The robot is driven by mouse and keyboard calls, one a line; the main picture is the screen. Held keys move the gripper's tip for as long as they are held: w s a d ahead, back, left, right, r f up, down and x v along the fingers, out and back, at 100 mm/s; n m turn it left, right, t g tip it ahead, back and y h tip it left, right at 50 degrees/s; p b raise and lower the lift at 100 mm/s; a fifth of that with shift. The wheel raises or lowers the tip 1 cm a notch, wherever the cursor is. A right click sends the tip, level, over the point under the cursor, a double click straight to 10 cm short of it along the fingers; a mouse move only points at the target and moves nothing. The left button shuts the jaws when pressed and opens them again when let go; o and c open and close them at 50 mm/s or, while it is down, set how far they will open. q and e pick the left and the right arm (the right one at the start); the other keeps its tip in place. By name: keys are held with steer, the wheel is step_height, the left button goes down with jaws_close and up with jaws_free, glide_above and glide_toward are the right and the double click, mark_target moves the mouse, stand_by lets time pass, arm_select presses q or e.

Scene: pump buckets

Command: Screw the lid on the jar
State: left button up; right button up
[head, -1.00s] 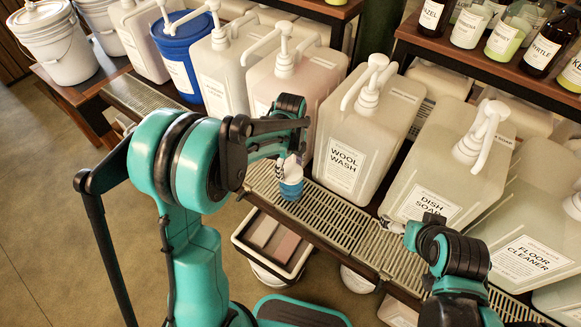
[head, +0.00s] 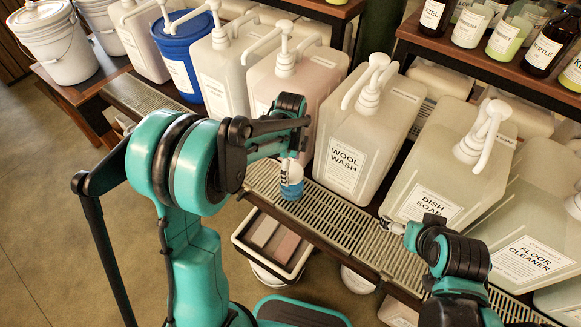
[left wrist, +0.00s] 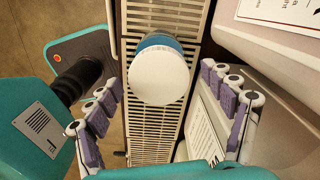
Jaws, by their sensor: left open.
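The small blue jar (head: 291,190) stands on the slatted drip tray in the head view, with a white lid (head: 293,172) on top. In the left wrist view the lid (left wrist: 158,77) is a plain white disc covering most of the blue jar (left wrist: 160,40). I cannot tell how tightly it sits. My left gripper (head: 289,164) is above the jar, pointing down. Its fingers (left wrist: 165,112) are spread wide to both sides of the lid, apart from it. My right gripper (head: 391,226) is at the tray by the dish soap; its fingertips are too small to read.
The slatted tray (head: 340,222) runs along the front of large pump jugs, including wool wash (head: 352,145) and dish soap (head: 445,165). A bin with bars (head: 271,245) is below the tray. A blue bucket (head: 183,60) stands at the back left. Small bottles line the upper right shelf.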

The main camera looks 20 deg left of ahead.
arm_select(q)
steer(key=n, duration=0.9)
steer(key=shift+n, duration=0.3)
steer(key=c, duration=1.3)
